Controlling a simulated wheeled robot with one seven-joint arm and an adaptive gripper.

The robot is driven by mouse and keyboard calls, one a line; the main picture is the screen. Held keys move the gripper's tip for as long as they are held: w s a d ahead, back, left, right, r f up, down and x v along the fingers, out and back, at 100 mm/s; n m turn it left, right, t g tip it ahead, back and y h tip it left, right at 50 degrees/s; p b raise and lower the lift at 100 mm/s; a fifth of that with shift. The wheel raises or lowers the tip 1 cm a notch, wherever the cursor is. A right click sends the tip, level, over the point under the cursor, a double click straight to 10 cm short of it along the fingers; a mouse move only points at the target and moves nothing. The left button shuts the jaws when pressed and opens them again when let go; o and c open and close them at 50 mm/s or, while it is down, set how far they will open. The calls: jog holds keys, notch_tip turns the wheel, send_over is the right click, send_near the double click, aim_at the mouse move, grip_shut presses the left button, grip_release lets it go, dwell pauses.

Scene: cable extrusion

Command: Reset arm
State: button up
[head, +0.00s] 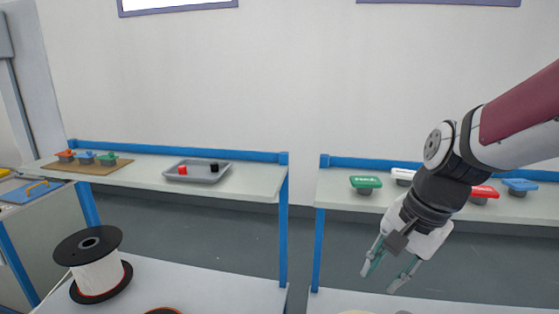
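My gripper (378,280) hangs from my arm in the right half of the head view. It points down and to the left, with its two fingers spread apart. Nothing shows between the fingers. It is in front of the right shelf, above the low surface at the bottom of the view. My arm comes in from the right edge and covers part of the right shelf.
A white spool (98,273) with black flanges stands at lower left. A grey tray (210,179) with a red and a black piece lies on the left shelf (255,185). Green (366,183) and blue (520,185) items sit on the right shelf (335,197). A gap separates the shelves.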

jog(key=s+r+n+t+h, duration=0.1)
jog(key=s+r+n, duration=0.2)
jog(key=s+n, duration=0.2)
jog(key=s+d+r+n+t+h, duration=0.1)
jog(key=s+r+n+t, duration=0.1)
jog(key=s, duration=0.7)
jog(key=r+n, duration=0.1)
jog(key=n, duration=0.1)
jog(key=shift+r+n, duration=0.25)
jog(key=shift+n, duration=0.15)
jog(key=shift+a, duration=0.1)
